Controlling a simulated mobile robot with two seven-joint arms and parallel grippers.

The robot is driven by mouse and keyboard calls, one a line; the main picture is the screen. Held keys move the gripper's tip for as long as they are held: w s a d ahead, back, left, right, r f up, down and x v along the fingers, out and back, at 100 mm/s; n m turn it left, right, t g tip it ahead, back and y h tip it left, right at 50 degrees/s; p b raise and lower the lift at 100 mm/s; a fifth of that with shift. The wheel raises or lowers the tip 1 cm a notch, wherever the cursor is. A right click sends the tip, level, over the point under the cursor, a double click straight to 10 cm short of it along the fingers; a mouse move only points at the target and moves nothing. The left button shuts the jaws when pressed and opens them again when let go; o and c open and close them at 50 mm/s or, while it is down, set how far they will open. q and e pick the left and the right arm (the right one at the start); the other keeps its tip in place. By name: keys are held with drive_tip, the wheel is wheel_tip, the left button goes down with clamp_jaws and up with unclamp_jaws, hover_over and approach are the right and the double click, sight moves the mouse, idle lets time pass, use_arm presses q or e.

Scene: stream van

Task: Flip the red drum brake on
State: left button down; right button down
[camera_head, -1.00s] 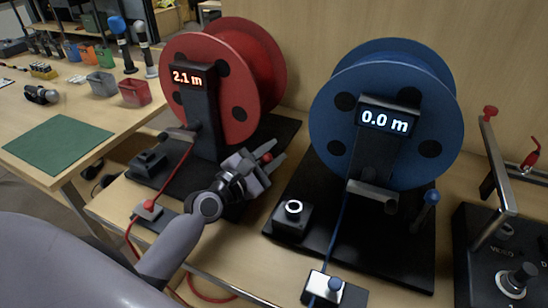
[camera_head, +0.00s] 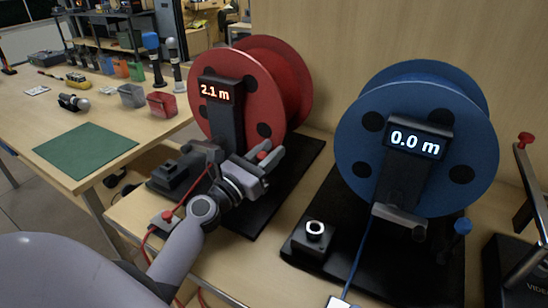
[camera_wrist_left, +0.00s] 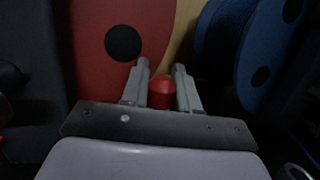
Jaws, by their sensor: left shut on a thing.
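The red drum (camera_head: 262,72) stands upright on its black base, with a display reading 2.1 m on its stand (camera_head: 223,118). The brake's red knob (camera_head: 263,156) is low at the drum's front right. My left gripper (camera_head: 268,158) is shut on this knob. In the left wrist view the red knob (camera_wrist_left: 162,92) sits between the two grey fingertips, with the red drum (camera_wrist_left: 95,55) behind on the left. The brake's lever below the knob is hidden by the gripper. My right gripper is not in view.
The blue drum (camera_head: 400,150), reading 0.0 m, stands to the right with its own blue-knobbed lever (camera_head: 461,232). A red button box (camera_head: 167,218) is at front left. A table with a green mat (camera_head: 85,150) and a red bin (camera_head: 162,104) lies left.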

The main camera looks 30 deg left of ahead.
use_arm(q)
drive_tip(key=shift+a+n, duration=0.25)
drive_tip(key=shift+n, duration=0.05)
drive_tip(key=c, duration=0.9)
unclamp_jaws()
drive_tip(key=shift+c, duration=0.2)
drive_tip(key=shift+s, duration=0.1)
drive_tip(key=b+v, duration=0.1)
drive_tip(key=v, duration=0.5)
drive_tip(key=shift+f+b, duration=0.2)
drive_tip(key=shift+b, duration=0.15)
drive_tip(key=shift+s, duration=0.5)
